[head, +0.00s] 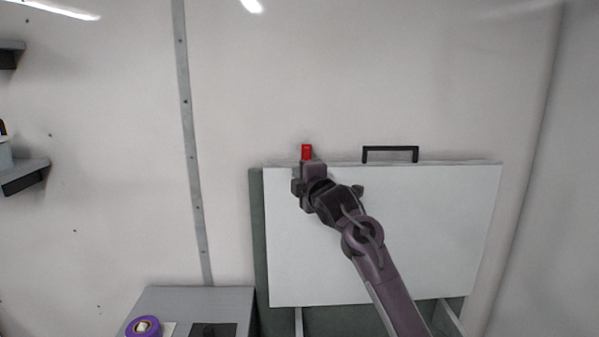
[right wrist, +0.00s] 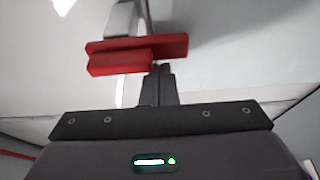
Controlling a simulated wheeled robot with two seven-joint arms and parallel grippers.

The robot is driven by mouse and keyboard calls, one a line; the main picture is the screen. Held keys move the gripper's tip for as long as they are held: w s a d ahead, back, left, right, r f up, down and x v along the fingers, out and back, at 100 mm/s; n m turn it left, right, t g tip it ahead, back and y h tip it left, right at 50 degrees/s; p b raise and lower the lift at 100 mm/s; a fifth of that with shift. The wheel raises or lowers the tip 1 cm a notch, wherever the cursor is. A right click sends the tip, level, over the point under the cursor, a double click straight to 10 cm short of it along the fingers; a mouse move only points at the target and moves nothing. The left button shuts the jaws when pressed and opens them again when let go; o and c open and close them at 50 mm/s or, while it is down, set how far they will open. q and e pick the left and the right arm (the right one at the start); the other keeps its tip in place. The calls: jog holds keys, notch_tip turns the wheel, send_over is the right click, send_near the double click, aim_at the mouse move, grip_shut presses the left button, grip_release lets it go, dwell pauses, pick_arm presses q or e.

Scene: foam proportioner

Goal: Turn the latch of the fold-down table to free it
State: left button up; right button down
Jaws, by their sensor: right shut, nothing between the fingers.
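The fold-down table (head: 400,235) is a white panel standing upright against the wall. Its red latch (head: 306,150) shows at the panel's top edge, left of the middle, partly hidden by my right gripper (head: 307,168). In the right wrist view the red latch (right wrist: 170,46) is a bar lying across the view below a grey mount (right wrist: 122,18). The shut, empty fingers of my right gripper (right wrist: 163,72) are just under the bar, beside its nearer red block. I cannot tell whether they touch it. My left gripper is not in view.
A black handle (head: 390,149) stands on the panel's top edge, right of the latch. A grey cabinet (head: 215,297) with a purple roll (head: 144,327) is at the lower left. Shelves (head: 22,176) are on the far left. The wall above the panel is clear.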

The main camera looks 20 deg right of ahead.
jog(key=shift+a, duration=0.15)
jog(key=shift+d, duration=0.2)
jog(key=shift+d+f+n+g+p, duration=0.15)
jog(key=shift+n+g+p, duration=0.25)
jog(key=shift+n, duration=0.3)
jog(key=s+d+r+n+g+h+p, duration=0.1)
jog(key=d+r+n+g+h+p, duration=0.1)
jog(key=n, duration=1)
jog(key=shift+s+d+r+n+g+h+p, duration=0.3)
jog(key=shift+d+g+h+p, duration=0.5)
jog(key=shift+d+h+p, duration=0.65)
jog(key=shift+d, duration=0.2)
jog(key=shift+a, duration=0.1)
